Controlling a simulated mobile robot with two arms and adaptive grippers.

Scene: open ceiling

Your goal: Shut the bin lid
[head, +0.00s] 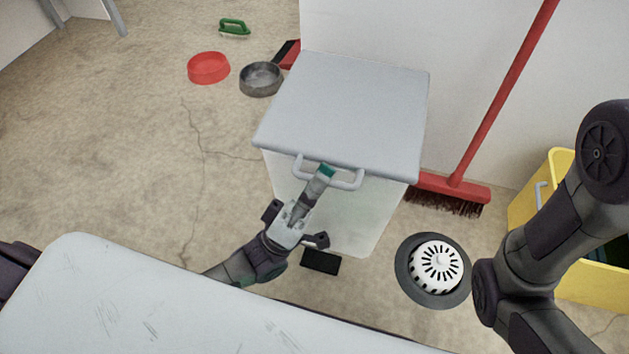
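The bin (345,215) is a whitish box standing against the white wall. Its grey lid (345,105) lies over the top, and I see no clear gap at its front edge. A pale bar handle (349,184) runs along the front of the lid. My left gripper (325,171) reaches up from below, its green-tipped end over the middle of the handle. The fingers show as one narrow shape, so I cannot tell whether they are closed around the bar. My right arm enters at the right; its gripper is out of view.
A red broom (458,182) leans right of the bin, near a yellow container (530,208). A round white slotted thing (440,263) is front right. A black pedal-like block (320,261) sits at the bin's foot. Red (208,68) and grey (261,79) bowls lie back left; left floor is clear.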

